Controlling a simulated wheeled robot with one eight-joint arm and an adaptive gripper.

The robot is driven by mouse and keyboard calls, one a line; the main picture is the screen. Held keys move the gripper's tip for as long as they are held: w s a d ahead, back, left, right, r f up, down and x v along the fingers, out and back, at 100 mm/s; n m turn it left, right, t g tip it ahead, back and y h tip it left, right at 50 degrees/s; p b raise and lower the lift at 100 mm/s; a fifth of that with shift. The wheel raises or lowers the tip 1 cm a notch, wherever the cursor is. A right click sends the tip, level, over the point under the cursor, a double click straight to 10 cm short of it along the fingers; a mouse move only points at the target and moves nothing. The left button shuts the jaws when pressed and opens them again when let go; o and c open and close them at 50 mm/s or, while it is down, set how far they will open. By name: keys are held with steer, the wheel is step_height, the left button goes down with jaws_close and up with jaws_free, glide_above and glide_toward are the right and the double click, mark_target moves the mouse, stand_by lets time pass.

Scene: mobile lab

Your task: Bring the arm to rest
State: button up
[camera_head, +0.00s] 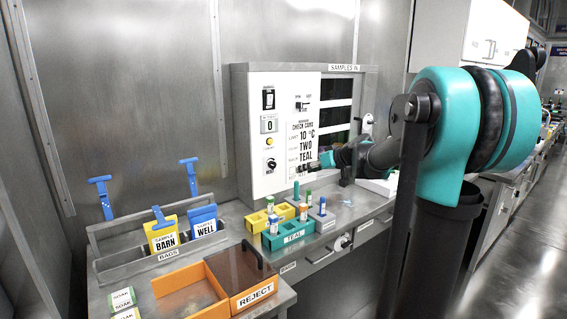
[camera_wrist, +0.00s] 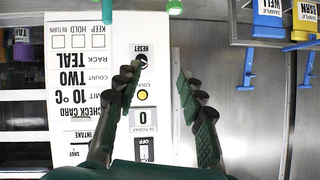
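My arm reaches from the right of the head view toward the white panel (camera_head: 284,133) of the samples station. My gripper (camera_head: 312,166) is small there, in front of the lower part of the panel. In the wrist view my gripper (camera_wrist: 160,82) is open, with its two dark fingers apart and nothing between them. The panel (camera_wrist: 120,25) fills the middle of that view upside down, with a reset knob (camera_wrist: 141,61), a yellow button and a counter reading 0. I cannot tell the exact gap between fingertips and panel.
Below the panel stand a teal rack (camera_head: 290,238) and a yellow rack (camera_head: 258,222) with several tubes. At left are a bag holder (camera_head: 120,262) with yellow and blue bags, and an orange reject tray (camera_head: 190,300). Drawers line the counter front.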

steer(key=s+d+f+m+g+h, duration=0.1)
steer(key=s+d+f+m+h, duration=0.1)
steer(key=s+f, duration=0.6)
steer(key=s+d+f+m+g+h, duration=0.2)
steer(key=s+f, duration=0.7)
steer(key=s, duration=0.6)
steer(key=s+d+f+m+g+h, duration=0.1)
steer(key=s+d+f+h, duration=0.3)
steer(key=s+f, duration=0.5)
steer(key=s+d+m, duration=0.1)
steer(key=s, duration=0.2)
steer(key=shift+s+d+g, duration=0.15)
steer(key=shift+d+g, duration=0.2)
steer(key=shift+g, duration=0.05)
stand_by(0.4)
